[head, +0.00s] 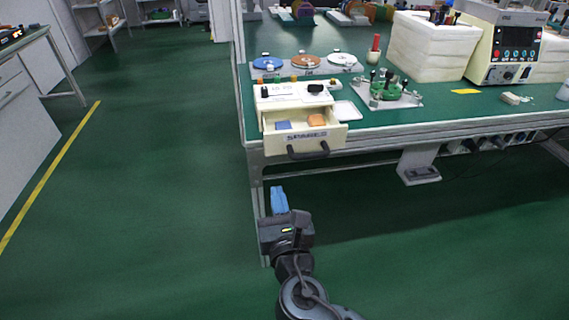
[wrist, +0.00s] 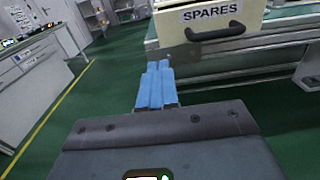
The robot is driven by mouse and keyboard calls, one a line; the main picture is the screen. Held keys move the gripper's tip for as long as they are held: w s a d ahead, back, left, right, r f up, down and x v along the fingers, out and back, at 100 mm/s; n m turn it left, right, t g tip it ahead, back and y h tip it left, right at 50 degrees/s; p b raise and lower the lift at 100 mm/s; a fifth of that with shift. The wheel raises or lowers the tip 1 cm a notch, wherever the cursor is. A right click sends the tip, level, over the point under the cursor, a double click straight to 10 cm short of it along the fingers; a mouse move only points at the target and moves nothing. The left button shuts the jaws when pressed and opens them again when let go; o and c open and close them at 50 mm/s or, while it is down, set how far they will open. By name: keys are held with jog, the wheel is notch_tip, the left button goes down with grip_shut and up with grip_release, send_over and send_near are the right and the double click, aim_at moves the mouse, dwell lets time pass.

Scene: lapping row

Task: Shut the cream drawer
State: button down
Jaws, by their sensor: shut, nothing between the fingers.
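The cream drawer (head: 330,138) is pulled out from a small cream cabinet (head: 290,96) at the front edge of the green bench. Its front has a dark handle (head: 308,150) and a label. A blue item (head: 283,125) and an orange item (head: 316,120) lie inside. In the wrist view the drawer front (wrist: 262,12) reads SPARES, with the dark handle (wrist: 215,33) below. My gripper (head: 279,197) has blue fingers, shut and empty, below and left of the drawer, apart from it. The fingers (wrist: 156,83) also show in the wrist view, left of and below the handle.
Open green floor (head: 150,200) lies to the left.

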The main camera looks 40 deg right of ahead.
aim_at(267, 146)
jog(key=x, duration=1.4)
jog(key=shift+w+d+r, duration=0.1)
jog(key=x, duration=1)
jog(key=shift+d, duration=0.15)
jog(key=shift+w+r, duration=0.1)
jog(key=shift+d, duration=0.1)
